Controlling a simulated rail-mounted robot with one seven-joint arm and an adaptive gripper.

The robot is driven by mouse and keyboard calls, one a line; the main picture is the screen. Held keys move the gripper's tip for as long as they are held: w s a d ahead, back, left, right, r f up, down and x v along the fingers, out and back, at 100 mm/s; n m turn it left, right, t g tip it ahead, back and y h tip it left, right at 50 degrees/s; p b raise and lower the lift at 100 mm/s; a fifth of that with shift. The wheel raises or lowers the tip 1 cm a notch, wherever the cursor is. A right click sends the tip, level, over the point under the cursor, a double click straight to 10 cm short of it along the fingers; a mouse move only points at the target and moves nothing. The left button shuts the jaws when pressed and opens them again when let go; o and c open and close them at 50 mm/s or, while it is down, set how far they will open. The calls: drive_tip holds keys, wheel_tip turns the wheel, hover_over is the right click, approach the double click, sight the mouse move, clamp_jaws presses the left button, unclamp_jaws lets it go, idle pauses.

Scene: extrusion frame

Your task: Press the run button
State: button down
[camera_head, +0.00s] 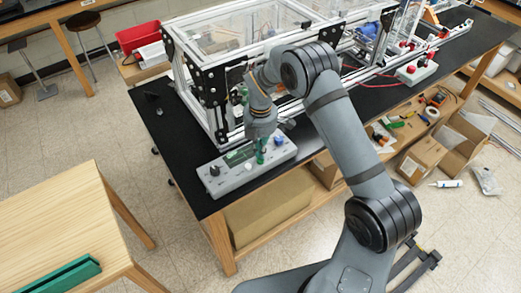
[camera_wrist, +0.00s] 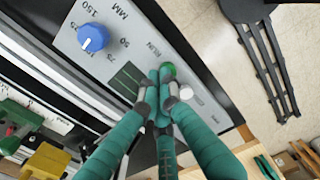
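The grey control panel (camera_head: 224,182) lies on the black table top under my gripper (camera_head: 261,157). In the wrist view, a green round button (camera_wrist: 169,69) sits beside the printed word RUN on the panel (camera_wrist: 195,65). My gripper (camera_wrist: 159,80) has teal fingers, with their tips drawn together and nothing visible between them. The tips are right at the green button and partly cover it; I cannot tell whether they touch it. A white button (camera_wrist: 186,92) is just beside the fingers. The green button is hidden behind the fingers in the head view.
A blue knob (camera_wrist: 92,38) with a printed scale is on the panel, with a dark display (camera_wrist: 128,78) nearer the fingers. A black knob (camera_head: 214,170) is at the panel's left end. The aluminium extrusion frame (camera_head: 203,113) stands close behind the panel.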

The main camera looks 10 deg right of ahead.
drive_tip(key=shift+f, duration=0.15)
drive_tip(key=shift+f+b, duration=0.8)
drive_tip(key=shift+b, duration=0.25)
drive_tip(key=shift+s, duration=0.15)
drive_tip(key=shift+s+r, duration=0.1)
drive_tip(key=shift+s, duration=0.1)
drive_tip(key=r+p, duration=0.2)
drive_tip(key=r, duration=0.1)
drive_tip(key=r+p, duration=0.2)
drive_tip(key=shift+w+r, duration=0.1)
drive_tip(key=shift+w, duration=0.25)
wheel_tip(320, 180, up, 9)
drive_tip(key=b, duration=0.3)
drive_tip(key=shift+r, duration=0.15)
